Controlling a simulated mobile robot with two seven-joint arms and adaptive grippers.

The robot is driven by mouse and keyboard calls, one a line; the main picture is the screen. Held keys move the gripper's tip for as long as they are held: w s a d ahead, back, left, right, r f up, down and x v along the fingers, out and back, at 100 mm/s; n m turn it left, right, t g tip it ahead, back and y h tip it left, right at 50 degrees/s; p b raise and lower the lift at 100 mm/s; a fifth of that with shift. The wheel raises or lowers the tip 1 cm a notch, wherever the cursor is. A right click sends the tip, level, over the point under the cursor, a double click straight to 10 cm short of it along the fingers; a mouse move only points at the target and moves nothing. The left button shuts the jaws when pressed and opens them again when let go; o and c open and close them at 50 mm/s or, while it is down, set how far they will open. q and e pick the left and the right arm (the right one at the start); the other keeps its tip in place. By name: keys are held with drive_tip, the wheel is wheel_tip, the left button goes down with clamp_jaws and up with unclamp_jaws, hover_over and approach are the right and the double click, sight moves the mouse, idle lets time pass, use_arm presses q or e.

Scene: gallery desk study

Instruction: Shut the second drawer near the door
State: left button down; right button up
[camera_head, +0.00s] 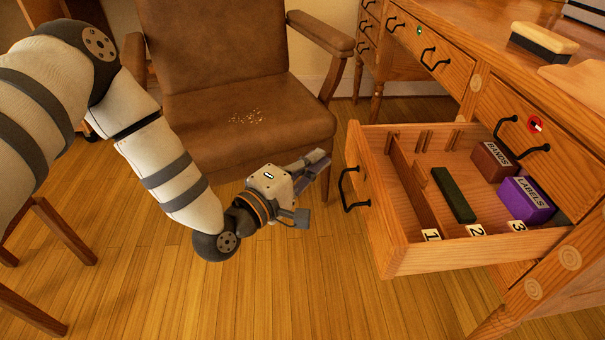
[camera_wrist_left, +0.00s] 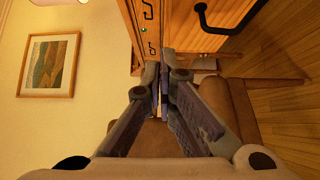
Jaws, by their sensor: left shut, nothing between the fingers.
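An open wooden drawer (camera_head: 367,190) juts out from the desk at the right of the head view. It has a black handle on its front and compartments marked 1, 2 and 3. Inside lie a dark green block (camera_head: 453,194), a brown box (camera_head: 494,161) lettered BANDS and a purple box (camera_head: 526,200) lettered LABELS. My left gripper (camera_head: 322,163) is shut and empty, just left of the drawer front and apart from its handle. In the left wrist view its fingers (camera_wrist_left: 160,85) meet. My right gripper is not in view.
A brown leather armchair (camera_head: 235,90) stands behind my left gripper. The desk's closed drawers (camera_head: 430,45) have black handles; one bears a green marker, another a red marker. An eraser-like block (camera_head: 543,42) lies on the desktop. Wooden floor (camera_head: 300,290) is clear below the gripper.

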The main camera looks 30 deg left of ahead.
use_arm(q)
drive_tip(key=shift+w+d+b, duration=0.3)
drive_tip(key=shift+w+d, duration=0.65)
drive_tip(key=shift+w, duration=0.25)
drive_tip(key=shift+w+d+b, duration=0.25)
drive_tip(key=shift+w+d, duration=0.65)
drive_tip(key=shift+w, duration=0.25)
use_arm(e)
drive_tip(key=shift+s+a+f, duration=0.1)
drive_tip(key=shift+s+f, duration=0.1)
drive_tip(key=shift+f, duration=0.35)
